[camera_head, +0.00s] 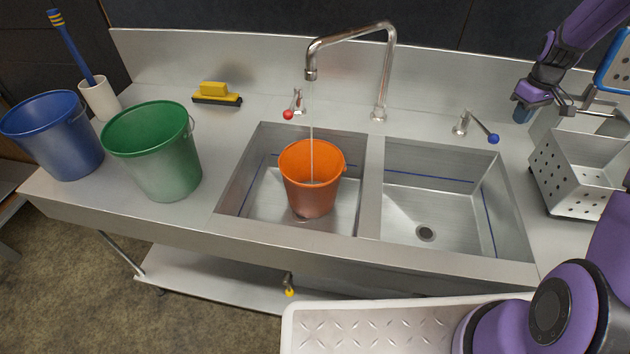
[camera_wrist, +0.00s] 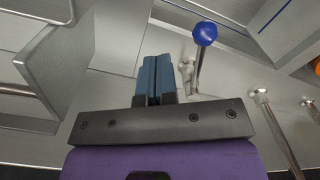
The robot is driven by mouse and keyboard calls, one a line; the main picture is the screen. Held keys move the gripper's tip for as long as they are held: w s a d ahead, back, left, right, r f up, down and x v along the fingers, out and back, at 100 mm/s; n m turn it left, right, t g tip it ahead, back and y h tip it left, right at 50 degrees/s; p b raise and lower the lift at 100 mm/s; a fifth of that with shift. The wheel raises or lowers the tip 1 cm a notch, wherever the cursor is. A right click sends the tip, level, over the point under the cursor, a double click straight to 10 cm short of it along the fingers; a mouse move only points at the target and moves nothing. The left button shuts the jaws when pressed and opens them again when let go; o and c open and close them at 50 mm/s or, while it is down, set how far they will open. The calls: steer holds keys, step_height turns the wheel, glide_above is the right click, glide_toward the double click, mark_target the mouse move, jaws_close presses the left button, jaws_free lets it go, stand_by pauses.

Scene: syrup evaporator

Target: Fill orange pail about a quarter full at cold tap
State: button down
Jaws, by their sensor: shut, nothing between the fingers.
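The orange pail (camera_head: 312,180) stands upright in the left basin, under the curved spout (camera_head: 311,72). A thin stream of water (camera_head: 311,135) runs from the spout into it; some water seems to lie at the bottom, its depth hard to tell. The cold tap lever with a blue knob (camera_head: 492,139) is swung to the right; it shows in the wrist view (camera_wrist: 204,34). The hot lever has a red knob (camera_head: 288,115). My gripper (camera_head: 522,112) is shut and empty, above the counter right of the blue knob; its blue fingers (camera_wrist: 154,62) are together in the wrist view.
A perforated metal basket (camera_head: 572,178) stands on the right of the counter, close to my gripper. The right basin (camera_head: 432,205) is empty. A green pail (camera_head: 155,155), a blue pail (camera_head: 55,140) and a yellow brush (camera_head: 215,93) stand on the left.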

steer(key=shift+f, duration=2.9)
steer(key=shift+a, duration=0.1)
stand_by(3.8)
steer(key=shift+s+a, duration=0.3)
steer(key=shift+a, duration=0.2)
steer(key=shift+s+a, duration=0.25)
steer(key=shift+a, duration=0.2)
steer(key=shift+s+a, duration=0.3)
steer(key=shift+a, duration=0.65)
